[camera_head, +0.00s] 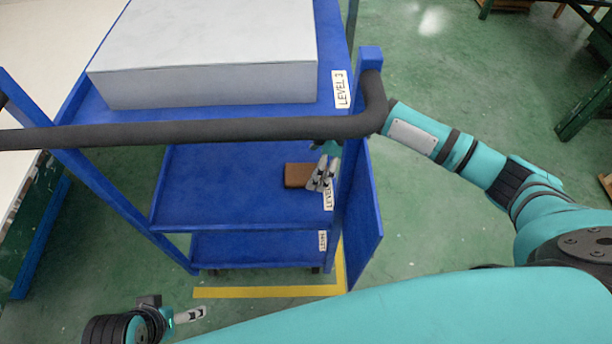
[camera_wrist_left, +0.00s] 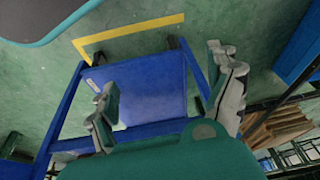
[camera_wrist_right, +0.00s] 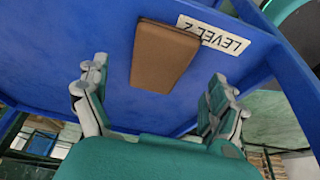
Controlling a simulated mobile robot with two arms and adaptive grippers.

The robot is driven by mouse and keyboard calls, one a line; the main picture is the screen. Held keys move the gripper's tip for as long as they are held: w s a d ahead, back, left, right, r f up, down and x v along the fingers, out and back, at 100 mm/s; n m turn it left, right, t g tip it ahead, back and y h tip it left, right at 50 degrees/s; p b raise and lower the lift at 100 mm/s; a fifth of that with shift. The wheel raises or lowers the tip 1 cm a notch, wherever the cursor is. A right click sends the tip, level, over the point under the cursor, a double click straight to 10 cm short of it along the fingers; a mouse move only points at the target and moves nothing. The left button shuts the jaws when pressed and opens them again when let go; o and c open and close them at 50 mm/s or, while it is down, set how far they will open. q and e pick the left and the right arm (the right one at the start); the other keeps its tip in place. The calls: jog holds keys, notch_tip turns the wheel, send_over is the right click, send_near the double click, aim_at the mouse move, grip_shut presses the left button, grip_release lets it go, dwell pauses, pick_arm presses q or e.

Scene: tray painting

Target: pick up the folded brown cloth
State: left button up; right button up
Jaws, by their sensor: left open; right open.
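The folded brown cloth (camera_head: 298,175) lies on the middle shelf (camera_head: 215,195) of the blue cart, close to its right edge. In the right wrist view the cloth (camera_wrist_right: 162,54) lies flat beside the "LEVEL 2" label (camera_wrist_right: 213,34). My right gripper (camera_head: 322,178) is at the shelf's right side and partly covers the cloth in the head view. In the right wrist view this gripper (camera_wrist_right: 155,100) is open, with the cloth ahead between its fingers' directions and nothing held. My left gripper (camera_head: 190,315) is low at the left, away from the cloth. It is open and empty in the left wrist view (camera_wrist_left: 168,85).
A large white box (camera_head: 215,85) covers most of the top shelf. The cart's dark handle (camera_head: 200,132) crosses above the middle shelf, and a blue post (camera_head: 350,165) stands at its right. A lower shelf (camera_head: 255,248) is empty where visible. Yellow floor tape (camera_head: 265,292) runs in front.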

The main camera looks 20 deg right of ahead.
aim_at(309, 173)
jog(key=x, duration=0.3)
jog(key=shift+w+f+b, duration=0.1)
jog(key=shift+f+b, duration=0.1)
jog(key=shift+b, duration=0.1)
pick_arm(q)
jog(key=shift+s+r, duration=0.15)
jog(key=shift+s, duration=0.05)
pick_arm(e)
jog(key=c, duration=1.2)
jog(key=shift+r, duration=0.15)
jog(key=shift+c, duration=0.2)
jog(key=shift+r+p, duration=0.3)
jog(key=shift+r, duration=0.3)
notch_tip(309, 173, up, 2)
jog(key=shift+r+p, duration=0.15)
jog(key=shift+p, duration=0.3)
pick_arm(q)
jog(key=p+x, duration=0.1)
jog(key=x, duration=0.6)
jog(key=shift+s+f+g, duration=0.25)
jog(key=shift+s+g, duration=0.05)
jog(key=shift+s, duration=0.05)
pick_arm(e)
jog(key=s+d, duration=0.2)
jog(key=d, duration=0.6)
jog(key=s+d, duration=0.3)
jog(key=d, duration=0.6)
